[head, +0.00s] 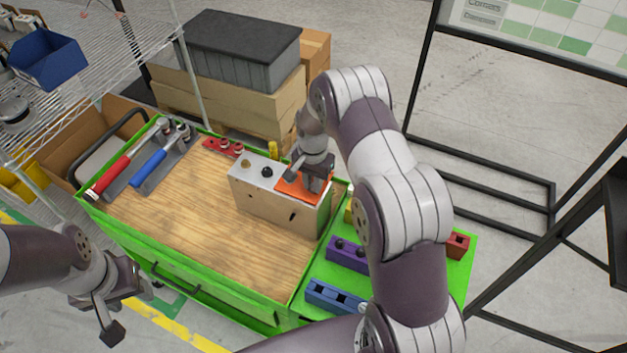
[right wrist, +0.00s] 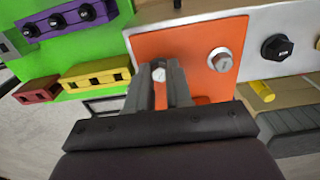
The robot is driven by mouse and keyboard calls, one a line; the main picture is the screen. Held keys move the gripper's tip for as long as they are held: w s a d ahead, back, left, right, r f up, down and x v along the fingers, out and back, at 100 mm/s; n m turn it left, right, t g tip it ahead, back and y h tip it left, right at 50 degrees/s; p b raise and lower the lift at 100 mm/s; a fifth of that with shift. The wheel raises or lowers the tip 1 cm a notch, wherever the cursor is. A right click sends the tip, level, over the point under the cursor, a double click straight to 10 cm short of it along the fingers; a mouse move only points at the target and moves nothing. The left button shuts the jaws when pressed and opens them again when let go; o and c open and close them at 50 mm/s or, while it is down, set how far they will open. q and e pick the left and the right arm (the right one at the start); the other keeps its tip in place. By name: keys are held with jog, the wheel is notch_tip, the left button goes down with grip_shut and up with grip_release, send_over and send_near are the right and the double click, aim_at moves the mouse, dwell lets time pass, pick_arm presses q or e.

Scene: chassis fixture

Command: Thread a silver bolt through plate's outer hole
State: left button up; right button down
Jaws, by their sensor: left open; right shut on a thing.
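The orange plate (head: 290,189) lies on top of the metal chassis box (head: 262,208), at its right end; it also shows in the right wrist view (right wrist: 184,47). One silver bolt (right wrist: 220,60) sits in the plate, its hex head showing. My right gripper (head: 315,188) is over the plate, shut on another silver bolt (right wrist: 159,74), whose head shows between the fingertips. The fingers hide its shank and the hole beneath, so I cannot tell whether it is in the hole. My left gripper (head: 128,308) is open and empty, off the bench's front left edge.
Purple (head: 349,254), blue (head: 334,297) and red (head: 458,246) holders are on the green side shelf. A red-handled tool (head: 112,176) and a blue-handled one (head: 149,168) lie at left. The wooden top's middle is clear.

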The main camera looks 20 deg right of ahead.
jog(key=shift+m, duration=1.2)
jog(key=c, duration=0.9)
grip_release()
jog(key=shift+c, duration=0.2)
notch_tip(320, 180, up, 9)
jog(key=p, duration=0.6)
